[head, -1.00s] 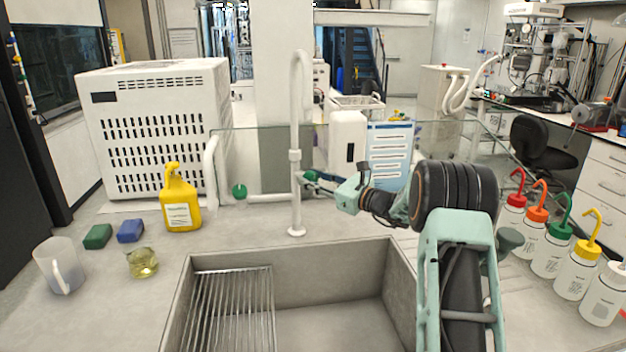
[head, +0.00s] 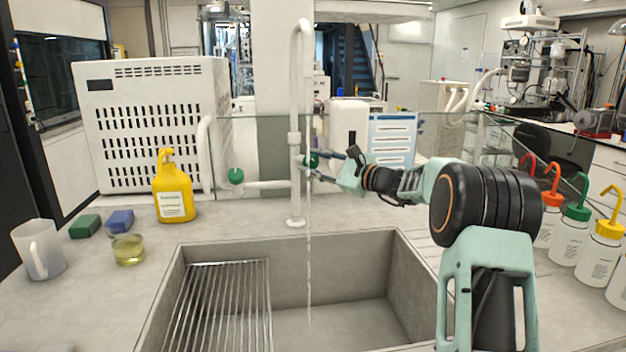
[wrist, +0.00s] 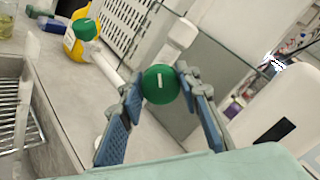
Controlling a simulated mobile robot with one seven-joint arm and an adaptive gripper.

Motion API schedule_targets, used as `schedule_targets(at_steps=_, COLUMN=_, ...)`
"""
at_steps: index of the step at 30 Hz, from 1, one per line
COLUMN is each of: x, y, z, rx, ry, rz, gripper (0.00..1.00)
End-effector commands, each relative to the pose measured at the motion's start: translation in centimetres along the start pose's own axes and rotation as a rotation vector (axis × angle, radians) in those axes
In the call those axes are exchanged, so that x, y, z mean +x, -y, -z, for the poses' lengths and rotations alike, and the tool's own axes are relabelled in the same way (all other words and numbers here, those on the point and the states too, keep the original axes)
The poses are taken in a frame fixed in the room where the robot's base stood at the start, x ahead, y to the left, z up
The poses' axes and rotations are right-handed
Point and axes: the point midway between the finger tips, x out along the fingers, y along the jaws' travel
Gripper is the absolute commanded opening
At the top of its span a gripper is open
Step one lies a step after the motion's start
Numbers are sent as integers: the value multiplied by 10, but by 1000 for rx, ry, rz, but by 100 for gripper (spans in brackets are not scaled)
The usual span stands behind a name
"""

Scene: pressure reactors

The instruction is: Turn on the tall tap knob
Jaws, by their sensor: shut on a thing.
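The tall white tap (head: 296,140) stands behind the sink, its spout arching over the basin. A thin stream of water (head: 308,260) falls from it into the sink. Its green knob (head: 311,160) is on the right side of the pipe; in the wrist view the knob (wrist: 160,84) shows a white mark on its face. My gripper (head: 318,165) reaches in from the right and is shut on this knob, with a blue-padded finger on each side. In the wrist view my gripper (wrist: 155,92) has the knob between its fingertips. A second green knob (head: 236,176) is on the lower pipe to the left.
The sink (head: 350,255) has a metal drain rack (head: 225,300) at its left. A yellow bottle (head: 174,195), sponges, a beaker (head: 128,250) and a jug (head: 40,250) stand to the left. Several wash bottles (head: 600,245) stand at the right. A glass pane is behind the tap.

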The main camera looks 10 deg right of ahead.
Motion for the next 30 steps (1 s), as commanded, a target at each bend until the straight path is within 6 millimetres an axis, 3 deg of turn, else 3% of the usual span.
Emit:
schedule_targets(at_steps=12, x=0, y=-2, z=2, rx=-210, ry=0, rz=-1, gripper=6)
schedule_targets(at_steps=30, x=0, y=-1, z=0, rx=-244, ry=0, rz=-1, gripper=6)
